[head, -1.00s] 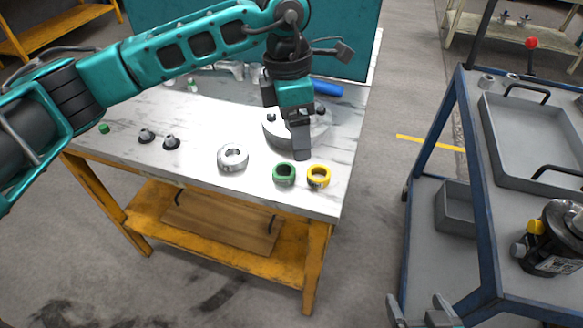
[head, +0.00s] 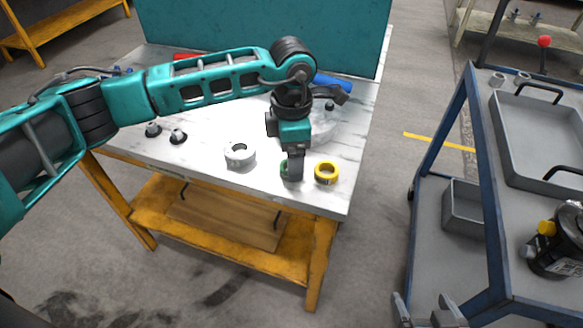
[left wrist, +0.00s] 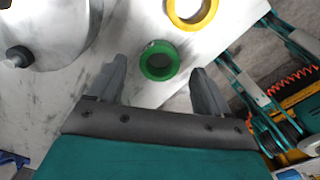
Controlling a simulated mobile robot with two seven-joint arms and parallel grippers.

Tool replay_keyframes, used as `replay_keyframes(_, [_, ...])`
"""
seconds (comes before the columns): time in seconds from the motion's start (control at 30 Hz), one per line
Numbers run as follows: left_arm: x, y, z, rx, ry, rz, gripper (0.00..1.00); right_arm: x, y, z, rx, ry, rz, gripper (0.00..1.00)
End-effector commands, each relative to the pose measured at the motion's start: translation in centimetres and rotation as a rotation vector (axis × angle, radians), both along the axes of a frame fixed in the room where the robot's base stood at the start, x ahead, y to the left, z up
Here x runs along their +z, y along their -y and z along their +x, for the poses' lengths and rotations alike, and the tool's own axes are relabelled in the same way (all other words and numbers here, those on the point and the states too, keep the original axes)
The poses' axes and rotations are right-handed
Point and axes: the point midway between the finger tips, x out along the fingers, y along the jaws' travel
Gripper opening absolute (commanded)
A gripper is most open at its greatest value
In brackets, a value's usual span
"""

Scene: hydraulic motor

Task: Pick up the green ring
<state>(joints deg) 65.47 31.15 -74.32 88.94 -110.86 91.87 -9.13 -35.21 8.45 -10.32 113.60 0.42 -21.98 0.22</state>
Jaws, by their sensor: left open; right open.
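The green ring (left wrist: 159,61) lies flat on the marble-topped table. In the left wrist view it sits just beyond and between the two fingertips of my left gripper (left wrist: 157,72), which is open and empty. In the head view my left gripper (head: 292,172) hangs down over the green ring (head: 284,168) and hides most of it. The ring's height gap to the fingers is hard to tell. My right gripper (head: 429,311) is open and empty at the bottom edge of the head view, by the blue cart, far from the ring.
A yellow ring (head: 326,173) lies close to the right of the green one, also seen in the left wrist view (left wrist: 192,12). A grey-white ring (head: 240,154) is to the left. A round metal part (left wrist: 45,30) stands nearby. A blue cart (head: 476,190) with a tray (head: 545,125) is at right.

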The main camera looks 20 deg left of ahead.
Motion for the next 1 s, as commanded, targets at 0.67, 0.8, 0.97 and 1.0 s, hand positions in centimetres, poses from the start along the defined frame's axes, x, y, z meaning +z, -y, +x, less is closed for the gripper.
replay_keyframes(0.67, [-2.6, -0.1, 0.0, 0.0, 0.001, 0.0, 0.53, 0.0, -0.1, 0.1, 0.001, 0.002, 0.001, 0.89])
replay_keyframes(0.8, [-2.6, -0.1, 0.0, 0.0, 0.0, 0.0, 0.4, 0.0, -0.1, 0.1, 0.001, 0.002, 0.001, 0.89])
replay_keyframes(0.97, [-2.6, -0.1, 0.0, 0.0, 0.0, 0.0, 0.24, 0.0, -0.1, 0.1, 0.0, 0.002, 0.002, 0.89])
replay_keyframes(1.0, [-2.6, -0.1, 0.0, 0.0, 0.0, 0.0, 0.21, 0.0, -0.1, 0.1, 0.0, 0.002, 0.002, 0.89])
